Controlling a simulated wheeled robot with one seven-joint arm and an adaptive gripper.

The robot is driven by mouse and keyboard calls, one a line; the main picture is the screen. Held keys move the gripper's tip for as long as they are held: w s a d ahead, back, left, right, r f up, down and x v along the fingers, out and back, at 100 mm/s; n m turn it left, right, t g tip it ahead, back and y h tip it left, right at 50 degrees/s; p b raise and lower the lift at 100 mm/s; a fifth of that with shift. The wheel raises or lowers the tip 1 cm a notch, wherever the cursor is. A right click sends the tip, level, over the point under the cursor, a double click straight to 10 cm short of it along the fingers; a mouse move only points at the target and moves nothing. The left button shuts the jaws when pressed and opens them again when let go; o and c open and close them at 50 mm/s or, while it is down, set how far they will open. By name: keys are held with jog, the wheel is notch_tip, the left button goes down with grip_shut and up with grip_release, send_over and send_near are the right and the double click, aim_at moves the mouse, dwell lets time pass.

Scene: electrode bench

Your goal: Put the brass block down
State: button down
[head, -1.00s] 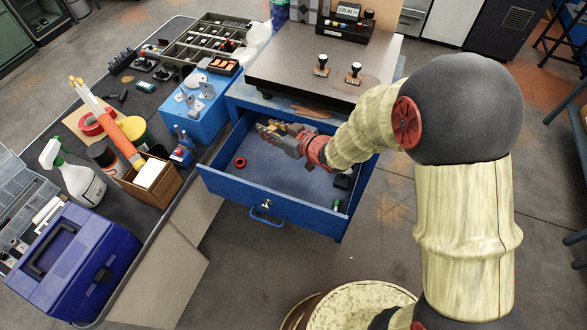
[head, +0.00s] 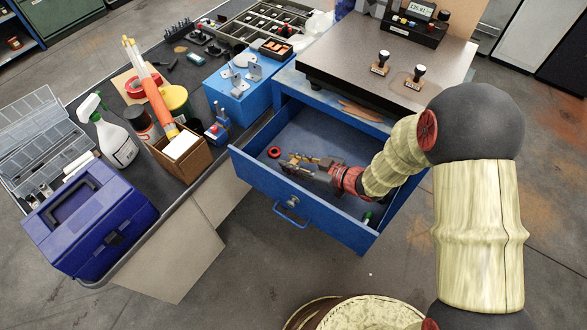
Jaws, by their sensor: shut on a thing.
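My gripper (head: 297,164) is inside the open blue drawer (head: 285,195), with its fingers pointing left. It is shut on the brass block (head: 303,161), which shows only as small brass-coloured patches between and beside the fingers. The fingers hide most of the block. The gripper is low over the drawer's floor, just behind the front wall. I cannot tell whether the block touches the floor.
A red ring (head: 273,152) lies in the drawer just left of my fingertips. A small green-capped item (head: 367,218) is in the drawer's front right corner. The floor behind my gripper is clear.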

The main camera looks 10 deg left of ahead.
jog(key=shift+f+b, duration=0.4)
jog(key=shift+f, duration=0.9)
jog(key=shift+f, duration=0.1)
jog(key=c, duration=1.5)
grip_release()
jog(key=p+v, duration=0.4)
jog(key=v, duration=0.8)
jog(key=shift+w+r, duration=0.1)
jog(key=shift+r, duration=0.1)
